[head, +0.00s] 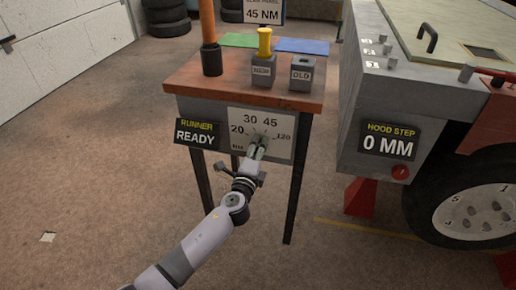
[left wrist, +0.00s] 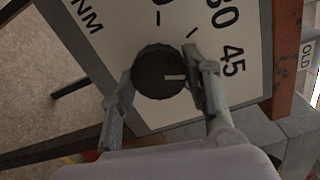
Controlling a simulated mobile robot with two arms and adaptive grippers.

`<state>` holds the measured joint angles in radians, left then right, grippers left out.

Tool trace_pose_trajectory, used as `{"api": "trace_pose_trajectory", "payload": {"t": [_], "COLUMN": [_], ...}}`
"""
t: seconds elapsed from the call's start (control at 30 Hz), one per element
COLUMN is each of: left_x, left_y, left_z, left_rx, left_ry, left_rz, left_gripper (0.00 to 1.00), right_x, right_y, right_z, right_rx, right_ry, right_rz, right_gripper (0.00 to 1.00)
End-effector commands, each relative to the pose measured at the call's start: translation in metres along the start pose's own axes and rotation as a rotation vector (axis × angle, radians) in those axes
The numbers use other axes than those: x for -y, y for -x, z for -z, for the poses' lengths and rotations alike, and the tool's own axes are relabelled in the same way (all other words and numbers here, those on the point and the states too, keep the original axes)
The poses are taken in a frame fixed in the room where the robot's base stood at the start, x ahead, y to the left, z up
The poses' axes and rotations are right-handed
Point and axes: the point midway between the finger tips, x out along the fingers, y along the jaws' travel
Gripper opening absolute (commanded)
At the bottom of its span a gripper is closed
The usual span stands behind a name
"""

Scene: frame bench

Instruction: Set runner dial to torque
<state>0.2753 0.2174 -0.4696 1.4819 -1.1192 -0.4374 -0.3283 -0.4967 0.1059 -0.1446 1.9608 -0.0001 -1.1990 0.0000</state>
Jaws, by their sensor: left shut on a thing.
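The runner dial is a round black knob (left wrist: 153,72) with a white pointer mark, on a white dial plate (head: 283,148) at the front of the small bench. The plate carries 20, 30, 45 and 120. The pointer aims right in the left wrist view, roughly towards the 45; a finger hides part of the scale. A sign (head: 262,14) reads 45 NM. My right gripper is out of view.
A display (head: 197,133) beside the plate reads RUNNER READY. The wooden bench top (head: 215,90) holds an orange-handled tool (head: 208,30), a yellow-topped block (head: 264,68) and an OLD box (head: 302,73). A vehicle with a HOOD STEP 0 MM panel (head: 390,140) stands right.

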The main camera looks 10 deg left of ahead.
Motion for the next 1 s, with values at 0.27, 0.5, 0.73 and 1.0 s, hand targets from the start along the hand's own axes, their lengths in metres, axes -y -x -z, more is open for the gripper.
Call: {"api": "trace_pose_trajectory", "payload": {"t": [0.27, 0.5, 0.73, 1.0], "left_x": [-0.0013, -0.0014, -0.001, -0.0004], "left_y": [0.0004, 0.0005, 0.0004, 0.0001], "left_z": [0.0008, 0.0009, 0.0007, 0.0004], "left_rx": [-0.001, -0.002, -0.001, -0.001], "left_ry": [-0.022, -0.021, -0.02, -0.019], "left_rz": [-0.002, -0.002, -0.001, 0.0], "left_gripper": [0.16, 0.16, 0.58, 0.64], "right_x": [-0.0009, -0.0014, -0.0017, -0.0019], "right_y": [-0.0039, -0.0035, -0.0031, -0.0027], "right_z": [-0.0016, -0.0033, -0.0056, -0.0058], "right_rx": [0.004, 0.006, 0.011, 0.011], "right_ry": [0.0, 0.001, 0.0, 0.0], "right_rz": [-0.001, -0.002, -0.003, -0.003], "right_gripper": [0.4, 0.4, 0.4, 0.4]}}
